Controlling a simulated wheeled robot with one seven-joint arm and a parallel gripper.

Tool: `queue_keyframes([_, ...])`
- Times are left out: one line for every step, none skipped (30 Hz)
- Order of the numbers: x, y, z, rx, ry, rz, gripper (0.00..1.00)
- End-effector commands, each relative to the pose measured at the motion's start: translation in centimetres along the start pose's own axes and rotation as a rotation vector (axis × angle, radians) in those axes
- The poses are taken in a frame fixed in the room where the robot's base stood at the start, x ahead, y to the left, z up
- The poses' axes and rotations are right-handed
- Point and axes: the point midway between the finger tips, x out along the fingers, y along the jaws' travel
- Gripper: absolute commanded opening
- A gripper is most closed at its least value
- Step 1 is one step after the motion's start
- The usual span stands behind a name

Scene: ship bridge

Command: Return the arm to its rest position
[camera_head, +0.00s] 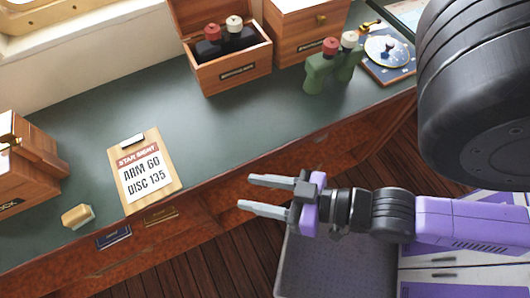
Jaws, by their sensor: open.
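My purple and black arm reaches in from the right of the head view. My gripper (250,194) points left, with its two grey fingers apart and nothing between them. No object touches the fingers in this view. A large black rounded part of my arm fills the upper right and hides what is behind it.
On the desk are a clipboard (149,185), a sponge-like block (77,216), an open wooden box (222,72) with dark binoculars (235,40), green binoculars (322,70), a closed wooden box (300,32), a star disc (386,51) and a left wooden box (25,165). The desk middle is clear.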

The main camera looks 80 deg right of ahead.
Motion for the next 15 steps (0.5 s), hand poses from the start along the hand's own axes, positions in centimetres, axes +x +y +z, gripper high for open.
queue_keyframes([-1.0,0.2,-0.4,-0.059,0.000,-0.010,0.43])
queue_keyframes([-1.4,0.3,-0.7,-0.089,0.004,-0.015,0.43])
queue_keyframes([-1.9,0.4,-1.0,-0.121,0.008,-0.021,0.43])
queue_keyframes([-2.1,0.4,-1.2,-0.142,0.011,-0.024,0.43])
queue_keyframes([-2.3,0.5,-1.4,-0.158,0.014,-0.027,0.43])
queue_keyframes([-2.5,0.5,-1.5,-0.173,0.016,-0.029,0.43])
queue_keyframes([-2.6,0.5,-1.6,-0.180,0.016,-0.031,0.43])
queue_keyframes([-2.6,0.5,-1.7,-0.185,0.017,-0.032,0.43])
queue_keyframes([-2.7,0.5,-1.7,-0.188,0.018,-0.032,0.43])
queue_keyframes([-2.7,0.5,-1.7,-0.189,0.018,-0.032,0.43])
queue_keyframes([-2.7,0.5,-1.7,-0.188,0.019,-0.032,0.43])
queue_keyframes([-2.6,0.5,-1.7,-0.187,0.019,-0.032,0.43])
queue_keyframes([-2.6,0.5,-1.7,-0.187,0.019,-0.032,0.43])
queue_keyframes([-2.6,0.5,-1.7,-0.186,0.018,-0.032,0.43])
queue_keyframes([-2.6,0.5,-1.7,-0.186,0.018,-0.032,0.43])
